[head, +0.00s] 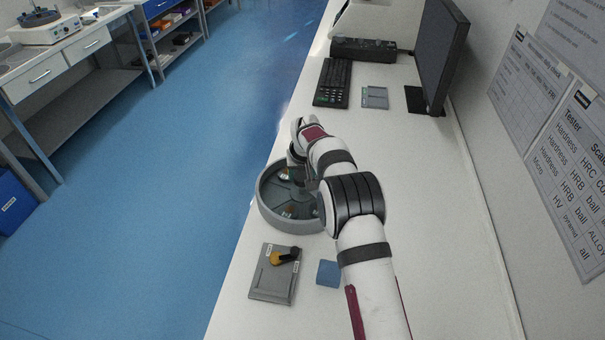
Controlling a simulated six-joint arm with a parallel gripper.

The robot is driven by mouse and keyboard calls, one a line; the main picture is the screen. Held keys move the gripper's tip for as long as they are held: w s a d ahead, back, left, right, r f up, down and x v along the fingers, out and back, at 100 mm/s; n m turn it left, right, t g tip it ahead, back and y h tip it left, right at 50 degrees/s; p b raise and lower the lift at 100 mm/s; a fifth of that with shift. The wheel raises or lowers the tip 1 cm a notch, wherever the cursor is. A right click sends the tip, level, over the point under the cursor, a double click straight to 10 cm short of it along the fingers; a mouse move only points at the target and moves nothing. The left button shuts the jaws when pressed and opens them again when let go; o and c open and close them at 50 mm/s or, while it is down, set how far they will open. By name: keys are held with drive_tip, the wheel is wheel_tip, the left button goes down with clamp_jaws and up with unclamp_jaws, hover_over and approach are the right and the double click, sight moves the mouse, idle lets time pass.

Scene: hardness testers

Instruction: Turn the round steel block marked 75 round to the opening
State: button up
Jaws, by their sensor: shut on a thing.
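A round grey carousel (264,212) with a raised rim and dividers stands on the white bench, partly hidden by my arm. The fingertips and the held part are mostly hidden. I cannot make out the carousel's opening.
In front lie a grey plate (268,286) with a black and yellow piece (285,256), and a blue square pad (328,273). A keyboard (333,83), a small grey case (375,97) and a monitor (440,55) stand farther back. The bench's left edge is close to the carousel.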

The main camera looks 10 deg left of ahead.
clamp_jaws()
drive_tip(key=shift+n, duration=0.5)
drive_tip(key=shift+d+n+g+y, duration=0.1)
drive_tip(key=shift+n+g+y, duration=0.25)
drive_tip(key=shift+n, duration=0.6)
drive_tip(key=shift+d+n+g+y, duration=0.15)
drive_tip(key=shift+n+y, duration=0.3)
drive_tip(key=shift+n, duration=0.5)
drive_tip(key=shift+w+n+g+y, duration=0.1)
drive_tip(key=shift+n+g+y, duration=0.3)
drive_tip(key=shift+n, duration=1.7)
drive_tip(key=o, duration=0.9)
unclamp_jaws()
drive_tip(key=shift+a, duration=0.1)
